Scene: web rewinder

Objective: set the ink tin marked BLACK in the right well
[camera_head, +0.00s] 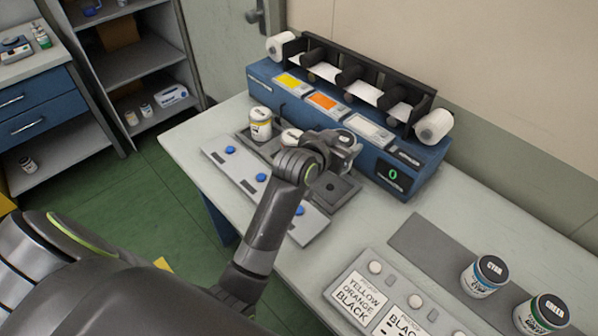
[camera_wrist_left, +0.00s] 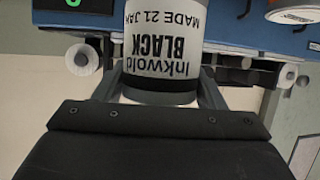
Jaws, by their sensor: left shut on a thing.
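My left gripper (camera_head: 343,150) is shut on the ink tin marked BLACK; in the left wrist view the tin's white label (camera_wrist_left: 163,45) reads upside down between the fingers. In the head view my wrist and gripper hide most of this tin. The gripper is above the right well (camera_head: 331,188), a dark square seat that looks empty. A yellow-labelled tin (camera_head: 260,125) stands at the left well. Another tin (camera_head: 290,137) stands at the middle, partly hidden by my arm. My right gripper is out of view.
The blue rewinder (camera_head: 407,165) with white rolls stands close behind the wells. A plate with blue buttons (camera_head: 231,150) lies in front. A card (camera_head: 352,297) reads YELLOW ORANGE BLACK. The CYAN tin (camera_head: 484,276) and GREEN tin (camera_head: 541,313) stand at the right.

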